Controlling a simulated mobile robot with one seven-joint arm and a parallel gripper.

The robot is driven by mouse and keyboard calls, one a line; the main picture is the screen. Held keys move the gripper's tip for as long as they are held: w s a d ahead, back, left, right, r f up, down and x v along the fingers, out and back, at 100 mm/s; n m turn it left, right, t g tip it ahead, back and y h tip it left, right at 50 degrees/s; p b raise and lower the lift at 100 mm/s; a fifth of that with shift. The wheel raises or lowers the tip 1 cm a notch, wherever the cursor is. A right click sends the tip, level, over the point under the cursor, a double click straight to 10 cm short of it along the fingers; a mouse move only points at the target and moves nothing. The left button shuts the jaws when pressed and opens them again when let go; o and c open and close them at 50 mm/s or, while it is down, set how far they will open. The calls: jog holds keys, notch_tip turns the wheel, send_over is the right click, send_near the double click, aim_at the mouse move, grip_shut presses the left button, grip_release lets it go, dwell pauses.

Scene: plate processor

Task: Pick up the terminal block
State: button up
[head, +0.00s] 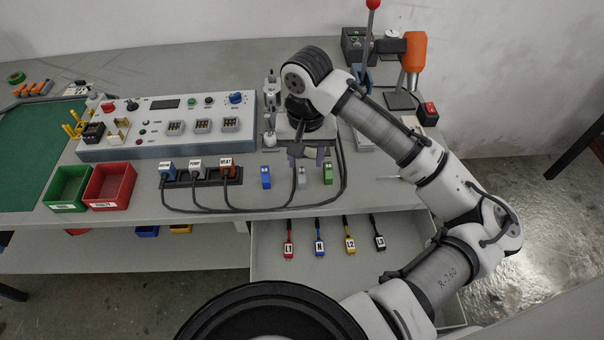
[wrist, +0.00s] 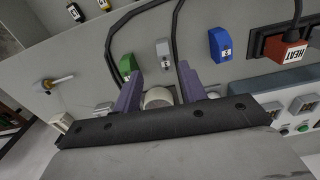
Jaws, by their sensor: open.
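Three small blocks that look like terminal blocks lie in a row on the grey table: a blue one (head: 265,177), a grey one (head: 302,175) and a green one (head: 328,174). I cannot tell which one the task means. In the wrist view the green block (wrist: 127,66) is at the left finger, the grey block (wrist: 163,54) is ahead between the purple fingers, and the blue block (wrist: 220,44) is to the right. My gripper (head: 308,156) is open and empty, above and behind the row. It also shows in the wrist view (wrist: 161,75).
Labelled plugs (head: 196,171) with black cables sit left of the blocks; the cables loop around the row. A control panel (head: 170,125) stands behind. Red (head: 110,184) and green (head: 68,186) bins are left. Labelled connectors (head: 320,243) lie in front, lower down. A lever press (head: 362,80) stands behind right.

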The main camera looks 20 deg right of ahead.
aim_at(302, 172)
jog(key=f, duration=0.2)
jog(key=f+p, duration=0.1)
jog(key=f, duration=0.1)
jog(key=shift+s+a, duration=0.1)
jog(key=shift+a, duration=0.3)
jog(key=shift+f, duration=0.6)
grip_shut()
